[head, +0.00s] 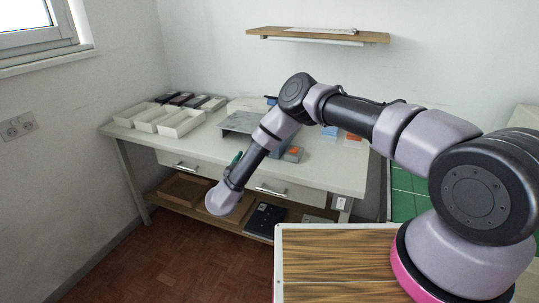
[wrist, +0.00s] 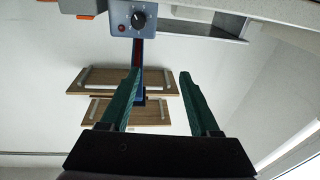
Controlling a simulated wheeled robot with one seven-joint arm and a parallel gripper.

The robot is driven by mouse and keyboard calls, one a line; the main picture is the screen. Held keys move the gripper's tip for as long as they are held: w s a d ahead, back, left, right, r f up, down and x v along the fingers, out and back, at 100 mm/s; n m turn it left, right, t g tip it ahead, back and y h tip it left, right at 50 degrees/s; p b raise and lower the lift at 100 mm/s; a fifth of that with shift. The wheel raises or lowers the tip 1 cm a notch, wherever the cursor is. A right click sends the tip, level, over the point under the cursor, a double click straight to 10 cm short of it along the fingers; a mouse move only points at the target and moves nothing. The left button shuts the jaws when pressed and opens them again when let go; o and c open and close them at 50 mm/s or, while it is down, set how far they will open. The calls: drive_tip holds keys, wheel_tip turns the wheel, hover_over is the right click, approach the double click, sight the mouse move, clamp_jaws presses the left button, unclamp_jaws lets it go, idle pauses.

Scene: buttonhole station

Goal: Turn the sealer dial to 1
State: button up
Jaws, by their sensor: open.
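The sealer's black dial (wrist: 138,20) is on a small grey control box (wrist: 119,12) at the top of the wrist view, beside a red round button (wrist: 121,28). Marks ring the dial, but its setting is too small to read. In the head view a grey box with an orange top (head: 293,154) stands at the table's front edge, partly behind my arm; its dial does not show there. My gripper (wrist: 160,72) is open and empty, its green fingers apart and clear of the dial. In the head view only a bit of green finger (head: 237,158) shows in front of the table.
The white table (head: 335,180) holds several open trays (head: 180,123) at left and a grey plate (head: 238,122) near my arm. Blue and orange items (head: 330,131) lie behind the box. Drawers are under the tabletop, and a wall shelf (head: 320,36) hangs above.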

wheel_tip(320, 180, down, 5)
drive_tip(key=s+d+m+g+h, duration=0.2)
drive_tip(key=d, duration=0.1)
drive_tip(key=shift+a+r+x, duration=0.15)
drive_tip(key=shift+x, duration=1.6)
drive_tip(key=shift+a+r+x, duration=0.1)
drive_tip(key=shift+r+x, duration=0.05)
drive_tip(key=shift+x, duration=1.6)
drive_tip(key=shift+a+r+x, duration=0.15)
drive_tip(key=shift+x, duration=1.6)
drive_tip(key=shift+w, duration=0.2)
drive_tip(key=shift+n, duration=0.3)
clamp_jaws()
